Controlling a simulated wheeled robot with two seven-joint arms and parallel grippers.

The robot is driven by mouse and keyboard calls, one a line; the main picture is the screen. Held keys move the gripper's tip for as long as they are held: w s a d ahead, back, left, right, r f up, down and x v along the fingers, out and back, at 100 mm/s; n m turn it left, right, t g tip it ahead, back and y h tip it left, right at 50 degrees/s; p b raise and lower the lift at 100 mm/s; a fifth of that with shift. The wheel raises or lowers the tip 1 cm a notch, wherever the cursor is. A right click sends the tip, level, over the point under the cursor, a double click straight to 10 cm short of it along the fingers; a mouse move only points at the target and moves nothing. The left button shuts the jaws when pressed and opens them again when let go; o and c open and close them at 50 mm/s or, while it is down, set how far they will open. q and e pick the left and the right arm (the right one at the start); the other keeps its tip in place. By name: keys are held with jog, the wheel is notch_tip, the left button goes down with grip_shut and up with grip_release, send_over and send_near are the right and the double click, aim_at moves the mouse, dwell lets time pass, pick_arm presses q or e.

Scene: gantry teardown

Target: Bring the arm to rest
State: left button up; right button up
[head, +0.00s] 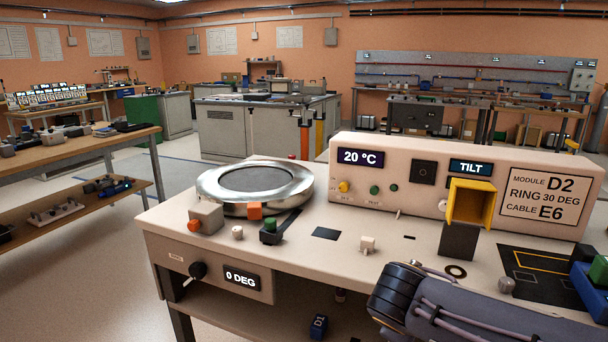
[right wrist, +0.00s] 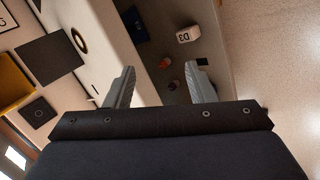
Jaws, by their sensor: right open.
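My right arm (head: 455,305) comes in at the lower right of the head view, in front of the bench's near edge. Its gripper fingers do not show there. In the right wrist view my right gripper (right wrist: 162,68) is open, with its two grey fingers apart and nothing between them. My left arm and gripper are in neither view.
The bench top (head: 330,270) carries a silver ring (head: 213,193), a control box (head: 400,165) reading 20 °C and TILT, a yellow open hood (head: 465,203) and small knobs. Blue and green blocks (head: 598,272) stand at the right. Open floor (head: 90,270) lies left of the bench.

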jog(key=s+d+f+m+g+y+b, duration=0.2)
jog(key=s+d+f+m+y, duration=0.25)
jog(key=s+f, duration=0.45)
pick_arm(q)
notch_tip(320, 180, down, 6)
jog(key=b, duration=0.3)
pick_arm(e)
jog(key=s+a+f+m+t+y, duration=0.1)
jog(key=s+a+f+m+y, duration=0.15)
jog(key=s, duration=0.45)
jog(key=s+a+f+m+y, duration=0.1)
jog(key=s+f+m+y, duration=0.1)
jog(key=s+m, duration=0.3)
pick_arm(q)
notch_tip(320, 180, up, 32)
jog(key=p, duration=3.2)
pick_arm(e)
notch_tip(320, 180, up, 32)
jog(key=s+n, duration=0.1)
jog(key=shift+a, duration=0.15)
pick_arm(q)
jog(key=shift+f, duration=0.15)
